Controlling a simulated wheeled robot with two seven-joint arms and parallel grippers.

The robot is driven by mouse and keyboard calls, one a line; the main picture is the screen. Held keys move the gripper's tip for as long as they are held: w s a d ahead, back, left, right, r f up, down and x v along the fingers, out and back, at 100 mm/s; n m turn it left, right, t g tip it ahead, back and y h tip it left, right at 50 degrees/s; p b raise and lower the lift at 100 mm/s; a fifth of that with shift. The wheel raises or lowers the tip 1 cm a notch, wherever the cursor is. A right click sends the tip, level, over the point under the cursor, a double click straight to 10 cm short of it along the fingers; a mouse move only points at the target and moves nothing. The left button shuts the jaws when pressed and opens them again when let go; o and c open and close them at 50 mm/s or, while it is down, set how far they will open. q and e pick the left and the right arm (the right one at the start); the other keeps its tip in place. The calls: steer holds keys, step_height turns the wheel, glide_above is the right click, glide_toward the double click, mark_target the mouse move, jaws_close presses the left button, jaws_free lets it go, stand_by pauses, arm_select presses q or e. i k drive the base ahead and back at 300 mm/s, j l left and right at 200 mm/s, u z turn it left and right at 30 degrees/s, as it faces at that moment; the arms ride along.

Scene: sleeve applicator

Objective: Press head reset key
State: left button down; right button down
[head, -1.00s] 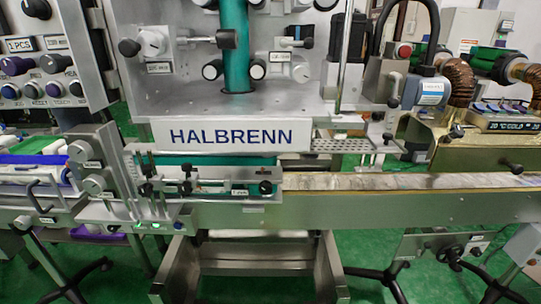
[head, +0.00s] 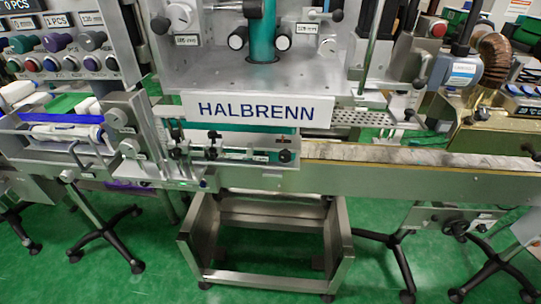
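No key that I can read as head reset shows; the small labels are too blurred. A control panel (head: 70,60) at the upper left carries rows of round knobs and coloured buttons, among them a red button (head: 50,64) and a blue button (head: 92,63). A small box with a red button (head: 438,28) stands at the upper right. The HALBRENN machine (head: 262,110) fills the middle. Neither of my grippers is in view.
A conveyor (head: 420,178) runs across the front to the right.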

mark_target(69, 65)
steer(key=u, duration=1.3)
